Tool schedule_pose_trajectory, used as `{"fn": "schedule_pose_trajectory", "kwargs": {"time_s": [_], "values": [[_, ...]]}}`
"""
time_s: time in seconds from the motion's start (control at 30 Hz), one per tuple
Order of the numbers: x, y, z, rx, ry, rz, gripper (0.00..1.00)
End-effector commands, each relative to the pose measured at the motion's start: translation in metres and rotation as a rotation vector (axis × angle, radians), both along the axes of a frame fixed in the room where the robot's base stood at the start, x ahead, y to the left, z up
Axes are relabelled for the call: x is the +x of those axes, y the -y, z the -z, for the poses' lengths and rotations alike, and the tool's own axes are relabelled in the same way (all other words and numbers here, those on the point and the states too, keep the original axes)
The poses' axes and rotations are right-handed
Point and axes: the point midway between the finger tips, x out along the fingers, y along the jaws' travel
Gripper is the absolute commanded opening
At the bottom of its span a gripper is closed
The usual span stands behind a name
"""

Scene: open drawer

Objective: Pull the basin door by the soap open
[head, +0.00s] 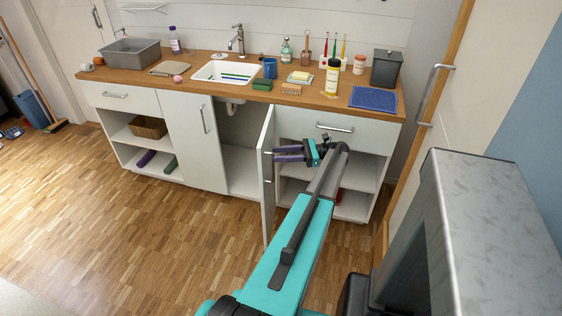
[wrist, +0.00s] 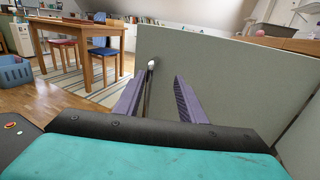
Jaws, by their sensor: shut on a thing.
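The basin door (head: 268,185), pale and on the soap side under the white basin (head: 225,74), stands swung well out from the cabinet, its edge towards the head camera. The soap (head: 300,76) lies on the worktop above and to the right. My gripper (head: 274,154) is at the door's upper part, shut on the door handle. In the wrist view the handle (wrist: 150,80) shows as a thin bar between the two purple fingers, with the grey-green door panel (wrist: 225,80) behind. The fingers partly hide the handle.
The other basin door (head: 190,140) on the left is closed. Open shelves and a drawer (head: 314,127) are to the right. The wooden floor (head: 150,235) in front is clear.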

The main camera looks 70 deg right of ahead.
Motion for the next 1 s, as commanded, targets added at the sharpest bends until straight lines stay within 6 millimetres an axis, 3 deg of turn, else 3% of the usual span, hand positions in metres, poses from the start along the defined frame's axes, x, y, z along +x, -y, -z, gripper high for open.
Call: {"fn": "schedule_pose_trajectory", "kwargs": {"time_s": [0.27,1.0], "values": [[-0.006,-0.027,-0.003,-0.001,0.006,0.005,0.28],[-0.017,-0.060,-0.008,0.001,0.004,0.002,0.28]]}}
